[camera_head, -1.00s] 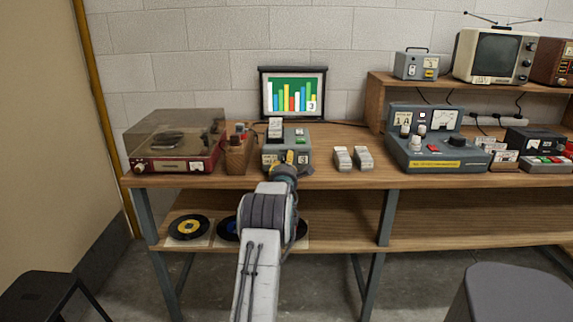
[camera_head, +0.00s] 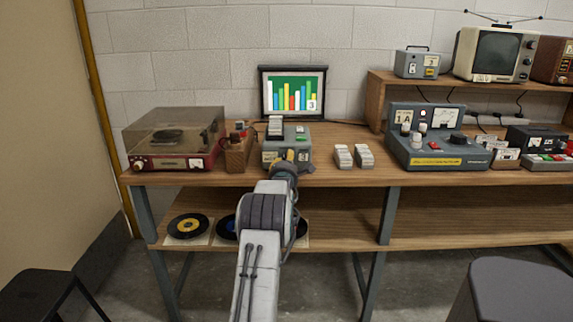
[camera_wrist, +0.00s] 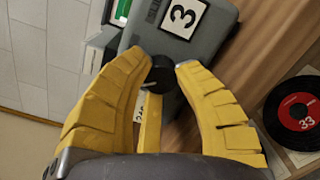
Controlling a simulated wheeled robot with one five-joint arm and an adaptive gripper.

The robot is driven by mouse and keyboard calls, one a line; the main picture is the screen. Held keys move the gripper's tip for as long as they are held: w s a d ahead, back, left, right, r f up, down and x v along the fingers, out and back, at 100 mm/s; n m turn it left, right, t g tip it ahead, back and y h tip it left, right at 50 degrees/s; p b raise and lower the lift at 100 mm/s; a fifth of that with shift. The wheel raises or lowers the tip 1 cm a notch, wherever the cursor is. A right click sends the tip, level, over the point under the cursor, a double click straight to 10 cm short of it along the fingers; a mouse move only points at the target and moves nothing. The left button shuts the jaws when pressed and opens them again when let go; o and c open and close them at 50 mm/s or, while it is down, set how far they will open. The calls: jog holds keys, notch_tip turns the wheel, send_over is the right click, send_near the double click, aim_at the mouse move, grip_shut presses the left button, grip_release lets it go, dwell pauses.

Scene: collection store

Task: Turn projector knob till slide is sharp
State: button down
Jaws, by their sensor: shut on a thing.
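The grey slide projector (camera_head: 298,143) stands on the wooden bench, with a slide tray on top. It also shows in the wrist view (camera_wrist: 215,35), marked with a "3" label. Its black knob (camera_wrist: 160,76), with a pale pointer line, sits between the yellow fingertips of my gripper (camera_wrist: 163,66). My gripper is shut on the knob. In the head view my gripper (camera_head: 290,158) is at the projector's front and its arm hides part of that face. The screen (camera_head: 293,93) behind shows a colored bar chart with a "3"; its bars look crisp.
A record player (camera_head: 173,142) and a small wooden box (camera_head: 238,155) stand left of the projector. Two slide stacks (camera_head: 354,156) and a grey control console (camera_head: 432,150) stand to the right. Records (camera_head: 188,226) lie on the lower shelf. A stool (camera_head: 515,290) stands at front right.

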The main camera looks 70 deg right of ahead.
jog(key=shift+r, duration=0.15)
jog(key=c, duration=0.9)
grip_release()
jog(key=shift+v, duration=5.95)
